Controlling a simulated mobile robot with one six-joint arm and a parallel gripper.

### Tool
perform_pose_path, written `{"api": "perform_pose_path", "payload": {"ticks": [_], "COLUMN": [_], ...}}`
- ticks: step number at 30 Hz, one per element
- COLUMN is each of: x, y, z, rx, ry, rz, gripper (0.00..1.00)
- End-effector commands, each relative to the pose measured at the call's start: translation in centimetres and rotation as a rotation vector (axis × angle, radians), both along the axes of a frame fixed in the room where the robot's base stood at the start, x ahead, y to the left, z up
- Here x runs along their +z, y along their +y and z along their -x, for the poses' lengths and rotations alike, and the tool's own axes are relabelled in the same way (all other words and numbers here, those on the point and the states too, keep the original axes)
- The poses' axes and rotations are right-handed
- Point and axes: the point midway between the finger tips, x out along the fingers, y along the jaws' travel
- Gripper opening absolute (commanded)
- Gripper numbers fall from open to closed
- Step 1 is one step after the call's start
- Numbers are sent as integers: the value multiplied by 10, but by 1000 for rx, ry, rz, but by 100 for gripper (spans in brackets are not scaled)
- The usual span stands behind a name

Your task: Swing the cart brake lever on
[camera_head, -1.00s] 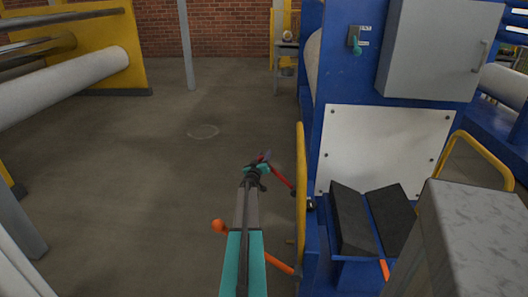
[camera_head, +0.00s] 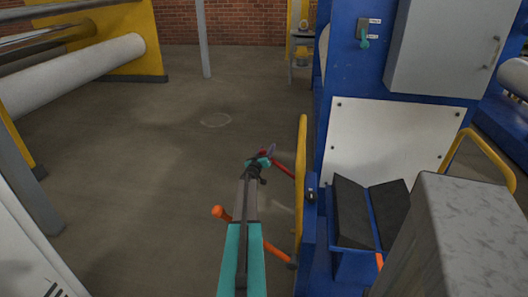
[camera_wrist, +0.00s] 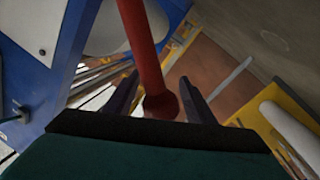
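A red lever (camera_head: 283,170) with a round red knob reaches from the blue cart side towards my gripper (camera_head: 265,157). In the wrist view the red rod (camera_wrist: 139,40) comes down from the top to its knob (camera_wrist: 161,106), which lies between my two dark fingers (camera_wrist: 159,82). The fingers are spread, with the knob between them; I cannot tell whether either touches it. A second lever, orange with a ball end (camera_head: 219,212), sticks out low beside my forearm, partly hidden behind it. No label shows which one is the brake.
A yellow rail (camera_head: 301,160) stands upright just right of my gripper, along the blue machine with its white panel (camera_head: 385,145). Black pedals (camera_head: 352,213) and a grey box (camera_head: 470,230) are at right. Open floor (camera_head: 150,150) lies left, with a white roller (camera_head: 80,72) beyond.

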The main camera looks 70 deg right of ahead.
Motion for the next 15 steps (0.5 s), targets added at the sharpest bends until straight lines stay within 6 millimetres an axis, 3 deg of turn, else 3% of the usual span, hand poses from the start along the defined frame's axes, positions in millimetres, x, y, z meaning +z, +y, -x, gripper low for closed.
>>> {"api": "perform_pose_path", "payload": {"ticks": [15], "x": [9], "y": [2], "z": [-5], "rx": [7], "ry": [2], "rz": [2], "gripper": [50]}}
